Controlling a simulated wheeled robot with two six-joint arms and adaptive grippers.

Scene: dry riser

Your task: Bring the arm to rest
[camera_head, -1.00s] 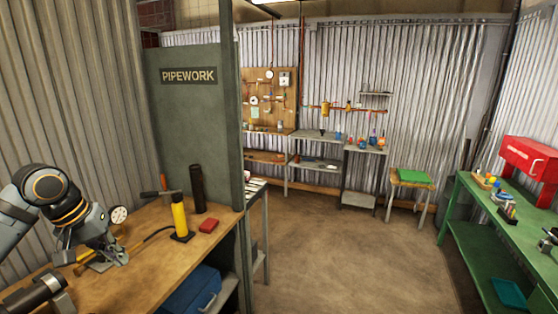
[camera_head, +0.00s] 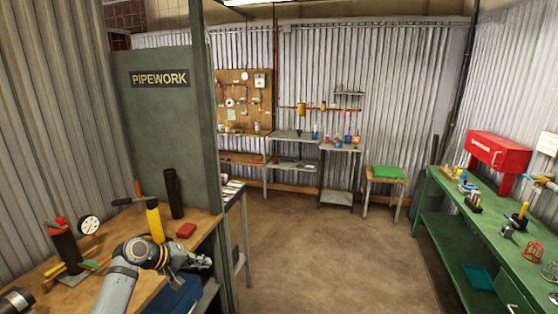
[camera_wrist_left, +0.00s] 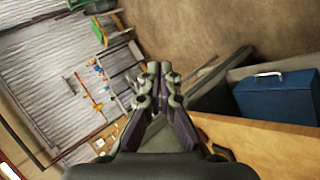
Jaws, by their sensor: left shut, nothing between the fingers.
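My left arm (camera_head: 120,280) comes in from the lower left over the wooden bench. My left gripper (camera_head: 207,262) reaches past the bench's right edge, beside the lower edge of the green partition. In the left wrist view the gripper (camera_wrist_left: 160,72) shows its fingers together with nothing between them. My right gripper is not in view.
A blue case (camera_wrist_left: 275,103) sits below. A green bench (camera_head: 455,213) stands right. The floor (camera_head: 315,250) between is clear.

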